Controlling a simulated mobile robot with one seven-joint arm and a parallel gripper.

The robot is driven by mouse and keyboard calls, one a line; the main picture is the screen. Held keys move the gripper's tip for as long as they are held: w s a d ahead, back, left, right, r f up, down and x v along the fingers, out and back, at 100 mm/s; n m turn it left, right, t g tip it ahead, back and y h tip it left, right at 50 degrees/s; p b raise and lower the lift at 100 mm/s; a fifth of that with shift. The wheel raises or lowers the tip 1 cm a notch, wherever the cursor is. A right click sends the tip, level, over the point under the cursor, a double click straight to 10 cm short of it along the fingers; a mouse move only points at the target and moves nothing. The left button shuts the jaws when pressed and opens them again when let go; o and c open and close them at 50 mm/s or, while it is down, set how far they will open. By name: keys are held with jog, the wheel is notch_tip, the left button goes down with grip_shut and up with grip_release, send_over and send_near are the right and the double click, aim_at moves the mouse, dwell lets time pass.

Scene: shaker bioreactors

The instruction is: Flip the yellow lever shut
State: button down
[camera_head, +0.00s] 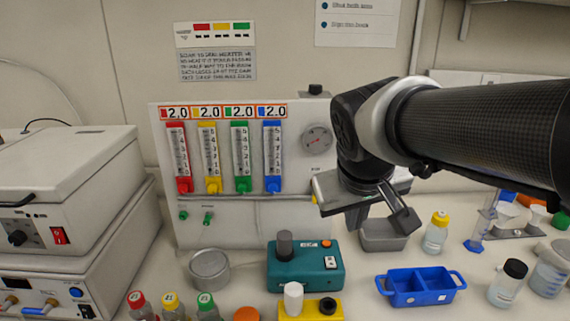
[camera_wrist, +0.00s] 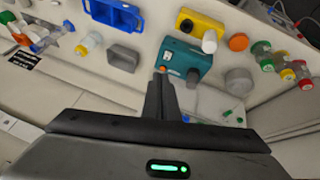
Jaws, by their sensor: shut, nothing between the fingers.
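The grey panel (camera_head: 240,222) stands behind the bench with red, yellow, green and blue flow tubes. A yellow knob (camera_head: 213,185) sits at the foot of the yellow tube. A small yellow piece (camera_head: 314,199) shows at the left edge of my gripper, in front of the panel's right part; I cannot tell whether it is the lever. My gripper (camera_head: 357,222) hides the panel's lower right. In the wrist view my gripper (camera_wrist: 161,75) has its fingers together, with nothing between them, near the teal device in the picture.
Two small green valves (camera_head: 183,215) are on the panel's lower left. A teal device (camera_head: 305,267), a grey tray (camera_head: 382,236) and a blue tray (camera_head: 435,297) stand on the bench before the panel. Bottles (camera_head: 436,232) stand at the right. Stacked machines (camera_head: 65,190) fill the left.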

jog(key=w+a+f+n, duration=0.1)
jog(key=w+a+f, duration=0.1)
jog(key=w+a, duration=0.3)
jog(key=w+a+f+n+t+b, duration=0.1)
jog(key=w+a, duration=0.4)
jog(key=w, duration=0.8)
jog(key=shift+f+n+h, duration=0.3)
jog(key=shift+f+n, duration=0.4)
jog(key=shift+w, duration=0.15)
jog(key=w+d+f+p, duration=0.1)
jog(key=w+d+f, duration=0.4)
jog(key=w+f, duration=0.3)
jog(key=shift+p, duration=0.4)
jog(key=shift+f+b, duration=0.2)
jog(key=shift+b, duration=0.3)
